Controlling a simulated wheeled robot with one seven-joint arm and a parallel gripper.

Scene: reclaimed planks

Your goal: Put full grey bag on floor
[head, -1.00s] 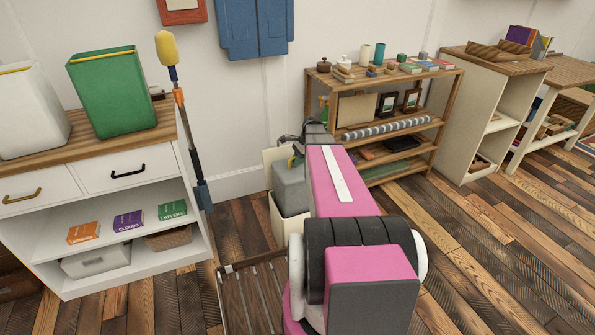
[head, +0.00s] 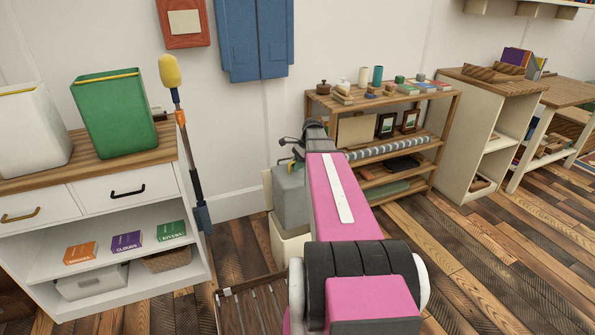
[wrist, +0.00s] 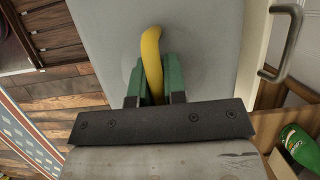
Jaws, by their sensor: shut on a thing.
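The full grey bag (head: 291,208) stands in or just above a cream bin (head: 289,248) in the head view, partly hidden behind my pink arm. In the wrist view the bag's grey side (wrist: 215,45) fills the middle. My gripper (wrist: 152,82) has its green fingers closed on the bag's yellow tie (wrist: 151,48). In the head view my gripper is mostly hidden by my arm. I cannot tell how far the bag's lower part is inside the bin.
A white cabinet (head: 45,245) with white and green bins on top stands left. A mop (head: 182,125) leans beside it. A wooden shelf (head: 420,105) stands right of the bag. A slatted wooden item (head: 250,305) lies in front. Plank floor (head: 480,260) is clear at right.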

